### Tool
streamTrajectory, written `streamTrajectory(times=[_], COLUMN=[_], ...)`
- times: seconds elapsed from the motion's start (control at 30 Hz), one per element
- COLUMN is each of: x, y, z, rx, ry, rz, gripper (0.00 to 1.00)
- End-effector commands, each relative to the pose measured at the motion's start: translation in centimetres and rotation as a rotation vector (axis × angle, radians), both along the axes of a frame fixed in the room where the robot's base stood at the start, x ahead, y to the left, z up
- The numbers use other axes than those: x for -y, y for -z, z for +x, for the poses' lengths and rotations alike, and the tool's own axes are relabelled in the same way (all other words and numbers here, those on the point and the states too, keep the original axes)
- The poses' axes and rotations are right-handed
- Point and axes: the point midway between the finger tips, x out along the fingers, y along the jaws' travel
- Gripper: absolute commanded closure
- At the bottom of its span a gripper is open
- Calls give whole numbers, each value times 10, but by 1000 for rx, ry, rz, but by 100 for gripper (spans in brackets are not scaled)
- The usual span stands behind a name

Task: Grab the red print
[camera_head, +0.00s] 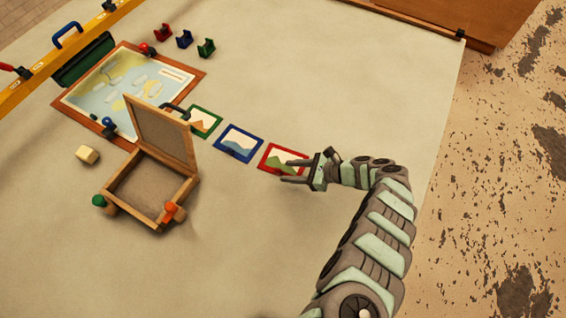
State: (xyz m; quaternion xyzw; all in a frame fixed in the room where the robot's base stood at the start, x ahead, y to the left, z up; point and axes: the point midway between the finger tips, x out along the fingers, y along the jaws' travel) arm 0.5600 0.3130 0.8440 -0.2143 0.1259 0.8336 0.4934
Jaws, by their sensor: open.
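The red print (268,163) is a red-framed picture with a green and pale image, lying flat at the right end of a row of three prints. My gripper (287,171) reaches in from the right with its two fingers apart over the print's right side. The fingers hide part of the print's right edge. I cannot tell whether they touch it or hover above it. Nothing shows between the fingers.
A blue print (238,144) and a green print (203,122) lie to the left. An open wooden box (150,222) with its lid raised stands lower left, near a small pale block (87,154). A framed map (197,75) lies upper left. The cloth below the prints is clear.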

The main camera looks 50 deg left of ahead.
Motion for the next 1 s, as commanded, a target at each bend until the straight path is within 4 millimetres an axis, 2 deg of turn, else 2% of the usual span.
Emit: streamTrajectory(times=[0.13,0.4,0.9,1.0], x=[-19,-22,-22,-22], y=[11,12,12,12], z=[-12,-13,-13,-13], rx=[-4,-3,-2,-2], ry=[-5,-2,-3,-3], rz=[2,1,1,1], gripper=[59,59,100,100])
